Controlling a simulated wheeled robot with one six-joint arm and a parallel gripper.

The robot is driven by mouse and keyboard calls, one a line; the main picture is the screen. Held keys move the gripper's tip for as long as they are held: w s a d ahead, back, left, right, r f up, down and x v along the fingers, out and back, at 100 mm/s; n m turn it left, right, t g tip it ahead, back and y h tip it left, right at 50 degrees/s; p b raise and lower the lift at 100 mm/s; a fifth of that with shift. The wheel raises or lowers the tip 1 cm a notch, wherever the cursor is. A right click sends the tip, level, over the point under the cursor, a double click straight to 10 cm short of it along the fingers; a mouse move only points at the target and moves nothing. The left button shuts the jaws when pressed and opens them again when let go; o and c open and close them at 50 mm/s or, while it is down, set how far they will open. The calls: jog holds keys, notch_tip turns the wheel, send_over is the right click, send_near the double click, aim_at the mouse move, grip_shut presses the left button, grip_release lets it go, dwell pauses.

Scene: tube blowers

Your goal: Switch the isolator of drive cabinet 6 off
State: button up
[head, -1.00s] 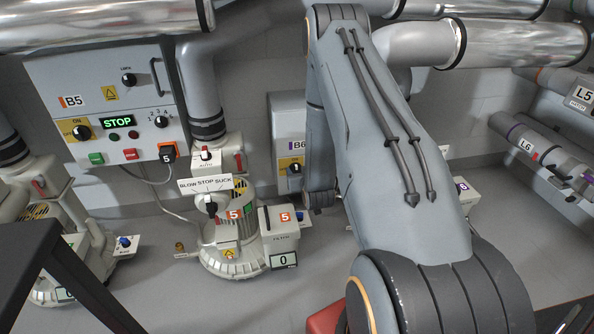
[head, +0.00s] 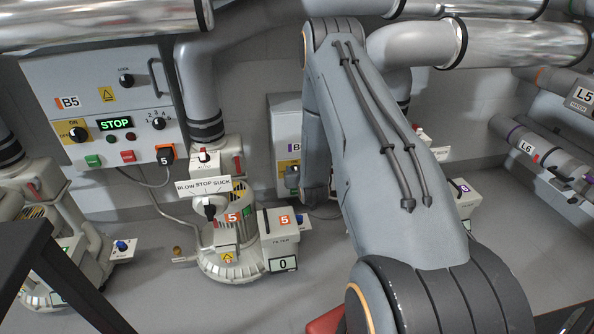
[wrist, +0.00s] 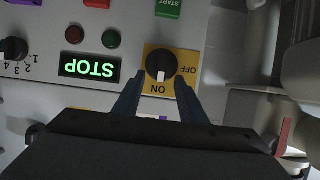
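Drive cabinet B6 (head: 283,115) stands behind my arm in the head view, mostly hidden by it. Its isolator plate (head: 284,175) shows only partly there. In the wrist view, which is upside down, a black rotary isolator knob (wrist: 160,64) sits on a yellow plate (wrist: 186,52) marked ON and OFF. The knob's white mark points to ON. My gripper (wrist: 159,82) is open, with its two dark fingers to the left and right of the knob's near side. No grip on the knob shows. The gripper is hidden in the head view.
In the wrist view, a lit STOP display (wrist: 90,66), a selector knob (wrist: 13,49) and a green START button (wrist: 168,8) are close by. Cabinet B5 (head: 85,75) and a blower (head: 232,235) stand left of my arm. Pipes (head: 420,45) run overhead.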

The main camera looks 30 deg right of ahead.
jog(key=shift+a, duration=0.1)
jog(key=shift+w+a+n+h+p, duration=0.1)
jog(key=shift+a+n+h+p, duration=0.25)
jog(key=shift+n, duration=0.25)
jog(key=shift+a+n+h+p, duration=0.15)
jog(key=shift+n+h+p, duration=0.1)
jog(key=shift+n+h, duration=0.3)
jog(key=n+h, duration=0.1)
jog(key=n, duration=0.1)
jog(key=a+f+n+h, duration=0.1)
jog(key=shift+w+a+n, duration=0.1)
jog(key=shift+w+n, duration=0.05)
jog(key=shift+n, duration=0.2)
jog(key=shift+g, duration=0.3)
jog(key=o, duration=1.1)
jog(key=shift+c, duration=0.2)
jog(key=p+v, duration=0.2)
jog(key=v, duration=0.5)
jog(key=shift+s+a, duration=0.25)
jog(key=shift+s, duration=0.1)
